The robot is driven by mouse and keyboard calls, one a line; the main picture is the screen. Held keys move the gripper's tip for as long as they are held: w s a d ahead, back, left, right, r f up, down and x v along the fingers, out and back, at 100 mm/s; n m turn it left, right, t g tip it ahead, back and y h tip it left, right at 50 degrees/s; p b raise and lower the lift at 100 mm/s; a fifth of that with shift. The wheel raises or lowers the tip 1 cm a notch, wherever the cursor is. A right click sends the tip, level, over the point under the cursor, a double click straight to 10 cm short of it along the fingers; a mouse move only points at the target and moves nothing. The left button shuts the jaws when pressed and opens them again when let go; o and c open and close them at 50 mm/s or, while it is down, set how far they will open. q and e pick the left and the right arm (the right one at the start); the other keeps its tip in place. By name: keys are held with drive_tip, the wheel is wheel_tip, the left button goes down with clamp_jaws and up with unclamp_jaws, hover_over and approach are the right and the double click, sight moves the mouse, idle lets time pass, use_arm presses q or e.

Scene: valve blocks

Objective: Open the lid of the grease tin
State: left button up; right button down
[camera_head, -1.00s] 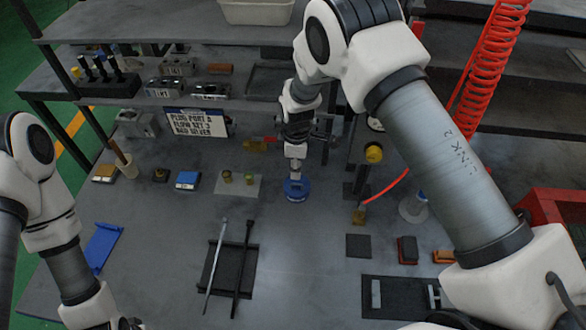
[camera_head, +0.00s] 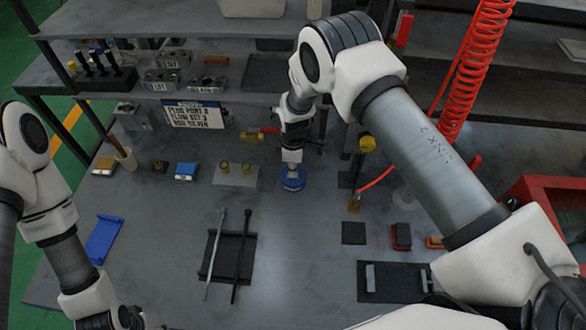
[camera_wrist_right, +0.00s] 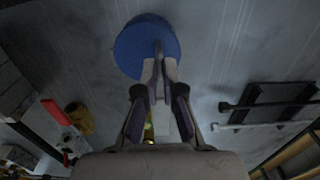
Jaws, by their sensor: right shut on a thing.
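The grease tin is a round blue tin (camera_head: 293,184) standing on the grey bench in the middle of the head view. Its blue round top (camera_wrist_right: 135,48) also shows in the right wrist view, with a narrow dark upright piece at its centre. My right gripper (camera_head: 292,165) points down over the tin. In the right wrist view its fingers (camera_wrist_right: 160,72) are close together on that narrow piece. The lid appears to be on the tin; its seam is too small to see. My left gripper (camera_head: 125,320) is at the bottom left edge, mostly cut off and apart from the tin.
A pale plate with small brass parts (camera_head: 236,175) lies left of the tin. A brass valve with a red handle (camera_head: 255,135) is behind it. A dark tray with two rods (camera_head: 214,262) lies in front. A red coiled hose (camera_head: 470,90) hangs at right.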

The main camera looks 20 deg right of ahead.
drive_tip(key=shift+w+d+f+g+b, duration=0.1)
drive_tip(key=shift+w+f+g+b, duration=0.1)
drive_tip(key=shift+g+b, duration=0.15)
drive_tip(key=c, duration=1.5)
unclamp_jaws()
drive_tip(key=shift+s+r, duration=0.15)
drive_tip(key=shift+r, duration=0.05)
drive_tip(key=shift+o, duration=1.1)
wheel_tip(320, 180, up, 12)
drive_tip(key=w, duration=0.1)
drive_tip(key=shift+d, duration=0.15)
drive_tip(key=shift+f, duration=0.1)
